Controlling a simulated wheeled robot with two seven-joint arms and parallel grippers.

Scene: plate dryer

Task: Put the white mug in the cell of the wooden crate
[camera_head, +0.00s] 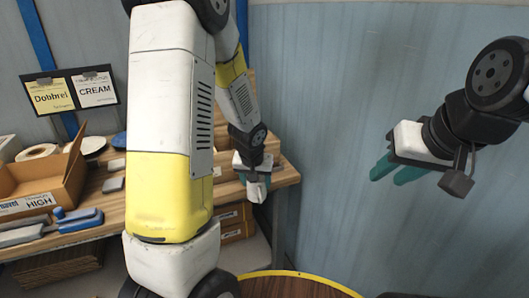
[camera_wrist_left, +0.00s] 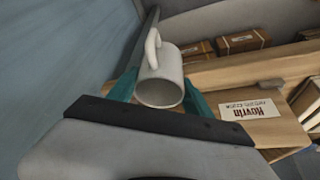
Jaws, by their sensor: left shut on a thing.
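My left gripper (camera_head: 256,178) is shut on the white mug (camera_head: 257,192), which shows small below it in the head view, near the right end of the wooden bench. In the left wrist view the mug (camera_wrist_left: 160,85) sits between the teal fingers of my left gripper (camera_wrist_left: 158,92), with its handle up and its open rim toward the camera. My right gripper (camera_head: 395,168) is in the air at the right of the head view, with nothing seen in it; its finger gap is unclear. I cannot clearly make out a wooden crate with cells.
The wooden bench (camera_head: 285,175) carries an open cardboard box (camera_head: 45,178) and blue-and-grey tools (camera_head: 75,220) at the left. Brown boxes (camera_head: 235,222) lie under its right end. A yellow-edged round wooden surface (camera_head: 285,287) shows at the bottom. A pale wall stands behind.

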